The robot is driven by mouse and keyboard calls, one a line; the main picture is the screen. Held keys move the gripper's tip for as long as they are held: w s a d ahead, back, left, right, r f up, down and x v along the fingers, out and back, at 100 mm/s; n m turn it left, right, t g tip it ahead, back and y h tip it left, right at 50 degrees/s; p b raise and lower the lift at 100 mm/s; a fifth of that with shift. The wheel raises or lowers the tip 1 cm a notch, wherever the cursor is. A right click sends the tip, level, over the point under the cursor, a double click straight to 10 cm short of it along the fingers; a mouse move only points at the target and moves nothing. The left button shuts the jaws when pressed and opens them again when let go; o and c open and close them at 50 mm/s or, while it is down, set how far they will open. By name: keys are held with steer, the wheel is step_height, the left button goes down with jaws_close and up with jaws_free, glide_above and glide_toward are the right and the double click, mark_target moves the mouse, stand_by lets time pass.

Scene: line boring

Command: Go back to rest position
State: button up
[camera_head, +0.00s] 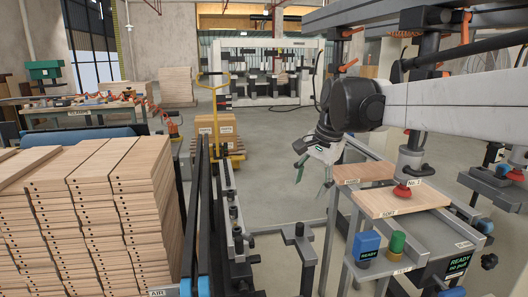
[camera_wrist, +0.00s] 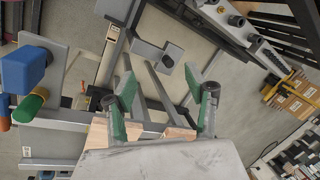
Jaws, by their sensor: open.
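My gripper (camera_head: 314,172) hangs in the air at the end of my arm, to the left of the sample table in the head view. Its green-padded fingers are spread apart with nothing between them. In the wrist view my gripper (camera_wrist: 163,100) shows both fingers apart, with the grey machine frame and floor beyond.
Stacks of drilled boards (camera_head: 95,205) fill the left. A blue block (camera_head: 367,240) and a green-and-orange cylinder (camera_head: 397,244) stand at the stand's front. Black rails and grey posts (camera_head: 300,250) rise below my gripper. A yellow pallet truck (camera_head: 215,115) with cartons stands behind on open floor.

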steer(key=s+d+f+n+t+h+p, duration=0.1)
steer(key=s+d+f+n+t+p, duration=0.1)
steer(key=s, duration=1.1)
steer(key=s+d+f+n+t+h+p, duration=0.1)
steer(key=s+d+f+n, duration=0.3)
steer(key=s, duration=1)
steer(key=shift+s+d+f+n+t+p, duration=0.3)
steer(key=shift+d+n+t+p, duration=0.2)
steer(key=shift+d+n+t, duration=0.5)
